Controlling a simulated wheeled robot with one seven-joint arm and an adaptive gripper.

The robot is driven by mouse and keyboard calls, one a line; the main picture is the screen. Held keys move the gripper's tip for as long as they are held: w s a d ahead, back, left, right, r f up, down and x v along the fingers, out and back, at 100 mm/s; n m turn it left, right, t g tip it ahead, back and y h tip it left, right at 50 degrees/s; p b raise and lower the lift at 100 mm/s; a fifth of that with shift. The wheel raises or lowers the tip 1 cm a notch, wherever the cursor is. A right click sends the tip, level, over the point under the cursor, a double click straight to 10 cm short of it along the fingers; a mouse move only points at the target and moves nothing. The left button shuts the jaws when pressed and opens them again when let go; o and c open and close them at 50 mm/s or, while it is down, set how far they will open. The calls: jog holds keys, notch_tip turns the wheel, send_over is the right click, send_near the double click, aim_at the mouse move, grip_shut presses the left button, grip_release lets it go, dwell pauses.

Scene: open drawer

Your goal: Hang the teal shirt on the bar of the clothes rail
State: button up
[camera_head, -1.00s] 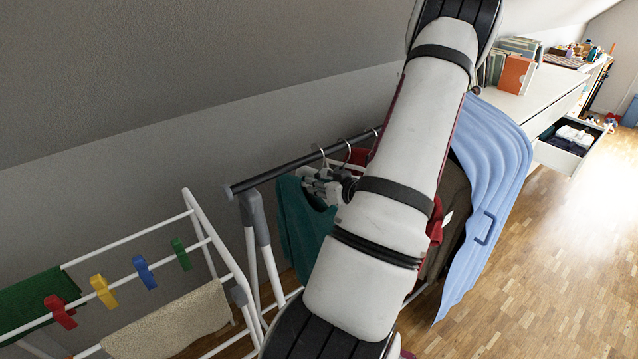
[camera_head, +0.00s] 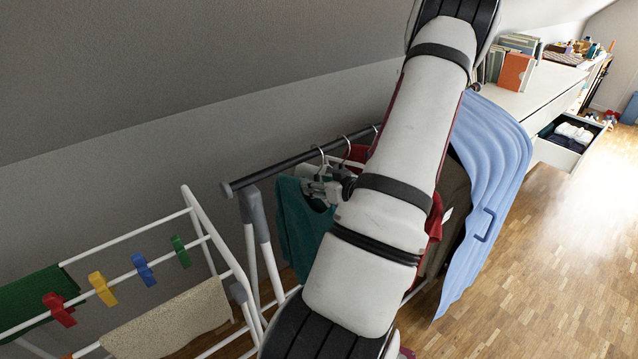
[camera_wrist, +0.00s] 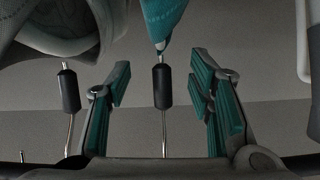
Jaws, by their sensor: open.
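The teal shirt (camera_head: 297,228) hangs below the near end of the clothes rail's bar (camera_head: 262,177), partly hidden by my arm. A small teal tip of it shows at the top of the wrist view (camera_wrist: 162,22). Below that tip is a hanger stem with a black sleeve (camera_wrist: 162,88). My gripper (camera_wrist: 160,82) is open, with one finger on each side of this stem and visible gaps to it. In the head view my gripper (camera_head: 325,187) is just below the bar. The hook (camera_head: 319,152) appears to be over the bar; exact contact is unclear.
A second hanger stem (camera_wrist: 68,90) with a grey garment is left of my gripper in the wrist view. A white drying rack (camera_head: 205,235) with coloured pegs stands at left. An open drawer (camera_head: 562,142) is at the right.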

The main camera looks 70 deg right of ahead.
jog(key=v, duration=1.2)
